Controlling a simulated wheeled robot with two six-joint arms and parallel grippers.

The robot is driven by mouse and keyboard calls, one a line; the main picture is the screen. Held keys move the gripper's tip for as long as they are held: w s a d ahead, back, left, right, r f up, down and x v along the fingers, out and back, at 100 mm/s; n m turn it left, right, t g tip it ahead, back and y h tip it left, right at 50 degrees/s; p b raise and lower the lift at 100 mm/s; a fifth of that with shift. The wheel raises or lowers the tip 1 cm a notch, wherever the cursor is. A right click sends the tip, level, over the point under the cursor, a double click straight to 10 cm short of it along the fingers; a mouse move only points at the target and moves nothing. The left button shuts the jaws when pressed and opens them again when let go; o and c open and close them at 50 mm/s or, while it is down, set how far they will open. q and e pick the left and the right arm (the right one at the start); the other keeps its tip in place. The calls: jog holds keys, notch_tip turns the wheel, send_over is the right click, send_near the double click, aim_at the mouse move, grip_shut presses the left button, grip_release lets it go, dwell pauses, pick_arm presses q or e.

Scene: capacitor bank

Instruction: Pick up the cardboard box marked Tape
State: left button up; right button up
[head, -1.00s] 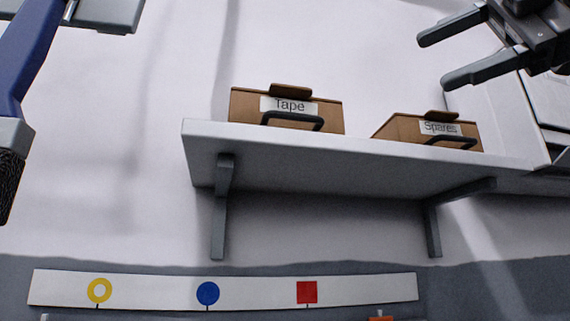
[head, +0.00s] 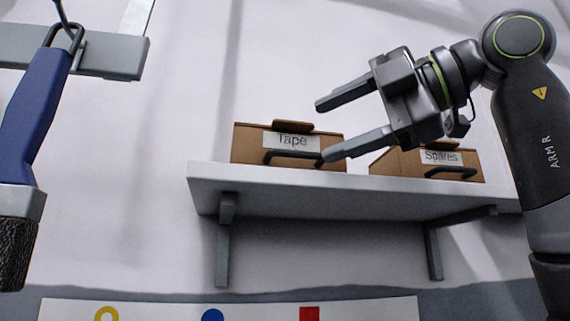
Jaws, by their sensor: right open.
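The cardboard box marked Tape (head: 248,148) sits on the left part of a white wall shelf (head: 300,186). It is brown, with a white label, a dark front handle and a tab on top. My right gripper (head: 322,131) is open and empty, its fingers pointing left. In the picture its lower fingertip overlaps the right end of the box's handle; I cannot tell whether it touches. My left gripper is not in view.
A second cardboard box marked Spares (head: 395,164) stands to the right on the shelf, partly behind my right gripper. A blue-handled brush (head: 33,120) hangs from a grey rail (head: 115,56) at left. A white strip with coloured shapes (head: 260,309) is below.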

aim_at(319, 132)
jog(key=x, duration=0.3)
jog(key=shift+w+a+p, duration=0.15)
jog(key=shift+p, duration=0.15)
jog(key=shift+d, duration=0.25)
jog(key=c, duration=0.4)
jog(key=shift+a, duration=0.15)
jog(key=c, duration=0.5)
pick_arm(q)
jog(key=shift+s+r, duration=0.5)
pick_arm(e)
jog(key=shift+r, duration=0.1)
jog(key=shift+r, duration=0.1)
